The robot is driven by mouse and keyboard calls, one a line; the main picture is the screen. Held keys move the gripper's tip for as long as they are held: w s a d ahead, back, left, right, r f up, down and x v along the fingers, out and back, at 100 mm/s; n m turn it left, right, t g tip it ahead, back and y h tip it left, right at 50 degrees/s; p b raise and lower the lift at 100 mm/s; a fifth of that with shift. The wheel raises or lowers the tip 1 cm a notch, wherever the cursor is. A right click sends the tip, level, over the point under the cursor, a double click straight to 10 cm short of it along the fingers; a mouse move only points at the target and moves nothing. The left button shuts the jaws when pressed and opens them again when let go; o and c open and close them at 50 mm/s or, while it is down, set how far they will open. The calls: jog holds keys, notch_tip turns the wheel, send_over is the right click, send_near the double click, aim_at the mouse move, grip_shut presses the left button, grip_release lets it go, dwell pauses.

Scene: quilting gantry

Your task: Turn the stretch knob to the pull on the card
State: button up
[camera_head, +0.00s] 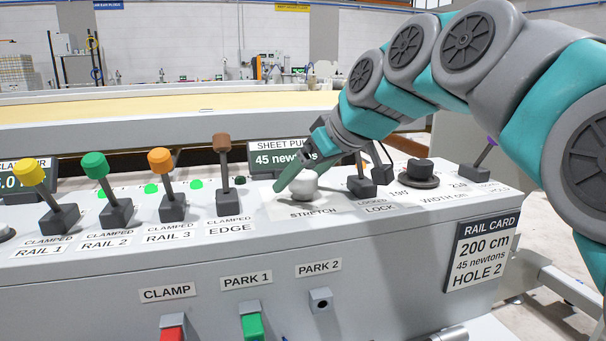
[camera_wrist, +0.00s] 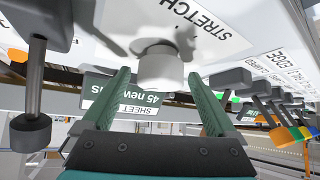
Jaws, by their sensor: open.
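The white stretch knob (camera_head: 303,184) stands on the grey sloping panel above its STRETCH label (camera_head: 313,211). My gripper (camera_head: 308,172) is open at the knob. In the wrist view the knob (camera_wrist: 161,72) shows between the two green fingertips (camera_wrist: 158,76), with a visible gap on each side. The sheet pull display (camera_head: 281,158) behind the knob reads 45 newtons. The rail card (camera_head: 481,254) on the panel front reads 200 cm, 45 newtons, hole 2. The knob's far side is partly hidden by a finger.
The brown edge lever (camera_head: 222,165) stands left of the knob, with orange (camera_head: 161,175), green (camera_head: 100,180) and yellow (camera_head: 42,190) levers farther left. The lock lever (camera_head: 362,180) stands close on the right. Beyond it are the dark width knob (camera_head: 420,174) and a purple-tipped lever (camera_head: 483,158).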

jog(key=c, duration=1.4)
jog(key=shift+o, duration=0.2)
jog(key=shift+r+m+t+h, duration=0.1)
jog(key=shift+m+t+h, duration=0.35)
jog(key=shift+m, duration=0.25)
jog(key=o, duration=1.4)
jog(key=shift+c, duration=0.2)
jog(key=v, duration=0.7)
jog(key=shift+s+d+r+b, duration=0.15)
jog(key=shift+s+r+b, duration=0.05)
jog(key=shift+r+b, duration=0.1)
